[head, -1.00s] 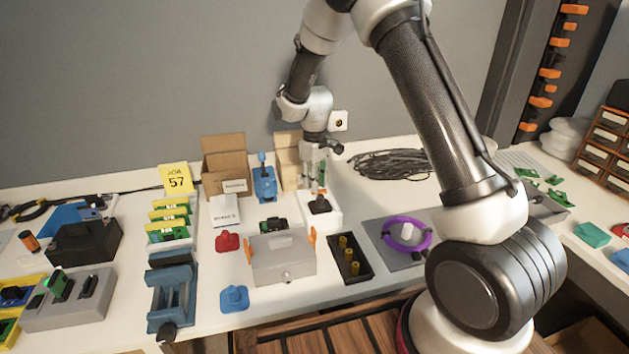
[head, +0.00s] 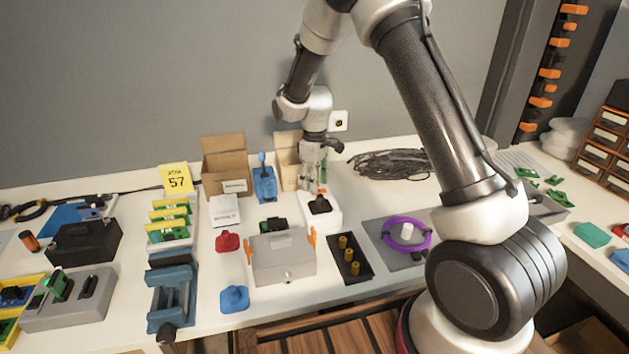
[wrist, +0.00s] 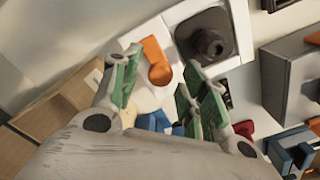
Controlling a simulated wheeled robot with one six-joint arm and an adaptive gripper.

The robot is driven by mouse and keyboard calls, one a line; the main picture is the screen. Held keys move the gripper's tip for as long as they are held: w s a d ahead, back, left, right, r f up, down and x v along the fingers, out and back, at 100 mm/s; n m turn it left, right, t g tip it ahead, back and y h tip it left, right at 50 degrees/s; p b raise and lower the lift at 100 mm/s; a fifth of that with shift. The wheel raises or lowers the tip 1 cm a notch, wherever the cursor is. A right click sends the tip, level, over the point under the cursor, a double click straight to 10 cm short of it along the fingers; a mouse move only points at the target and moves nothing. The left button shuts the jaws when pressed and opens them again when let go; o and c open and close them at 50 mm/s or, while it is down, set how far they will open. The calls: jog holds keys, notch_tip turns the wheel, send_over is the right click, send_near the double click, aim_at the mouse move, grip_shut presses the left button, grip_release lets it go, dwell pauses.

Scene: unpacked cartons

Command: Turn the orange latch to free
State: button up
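The orange latch (wrist: 157,62) lies on a white fixture (wrist: 150,93), beside a black square base with a round black knob (wrist: 209,45). In the head view the white fixture (head: 327,221) stands near the back of the table, and only a small bit of orange shows by the fingers. My gripper (wrist: 166,80) is open and empty, its green-padded fingers spread on either side of the latch in the picture. Whether either finger touches the latch cannot be told. In the head view my gripper (head: 313,183) is over the back of the fixture.
A grey box with orange side clips (head: 283,262) stands in front left of the fixture. A blue device (head: 264,186) and open cartons (head: 225,160) are behind left. A black tray with yellow pegs (head: 347,267) is in front, and coiled black cable (head: 392,163) lies to the right.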

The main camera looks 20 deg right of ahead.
notch_tip(320, 180, up, 12)
dwell(0.6)
